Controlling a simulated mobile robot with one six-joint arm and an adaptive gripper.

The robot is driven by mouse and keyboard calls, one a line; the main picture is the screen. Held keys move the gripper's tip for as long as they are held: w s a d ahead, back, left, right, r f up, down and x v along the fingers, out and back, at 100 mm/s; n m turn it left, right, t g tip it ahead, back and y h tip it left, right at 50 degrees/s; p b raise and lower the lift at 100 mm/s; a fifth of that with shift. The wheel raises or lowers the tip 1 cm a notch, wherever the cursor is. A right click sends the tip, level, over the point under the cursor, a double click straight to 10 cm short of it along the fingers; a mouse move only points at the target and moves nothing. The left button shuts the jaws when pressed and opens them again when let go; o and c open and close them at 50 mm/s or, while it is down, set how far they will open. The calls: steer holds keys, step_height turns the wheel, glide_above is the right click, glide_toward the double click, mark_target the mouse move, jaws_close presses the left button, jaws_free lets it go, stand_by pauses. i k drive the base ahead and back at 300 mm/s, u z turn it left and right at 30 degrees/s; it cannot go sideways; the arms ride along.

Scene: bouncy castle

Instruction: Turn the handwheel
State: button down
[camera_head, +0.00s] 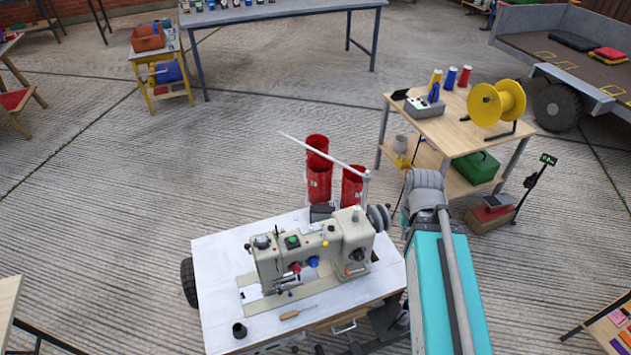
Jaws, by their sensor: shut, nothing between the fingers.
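The handwheel (379,218) is a grey stepped disc on the right end of a cream sewing machine (313,245). It faces right, towards my arm. The machine stands on a white-topped table (222,262). My teal and grey arm rises from the bottom edge, just right of this table. Its grey far joint is to the right of the handwheel, with a gap between them in the picture. I cannot make out my gripper's fingers; the arm may be hiding them. I cannot tell whether anything touches the handwheel.
A screwdriver (298,312) and a small black cup (239,330) lie at the table's front. Red bins (319,165) stand behind it, with a pale rod (325,154) above them. A wooden cart (455,132) with a yellow reel (497,103) stands right. Open concrete floor lies left.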

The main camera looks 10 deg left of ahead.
mark_target(373, 216)
steer(key=k, duration=1.35)
steer(key=z, duration=0.5)
steer(key=i, duration=1)
steer(key=z, duration=0.65)
steer(key=i, duration=0.85)
steer(key=u, duration=0.35)
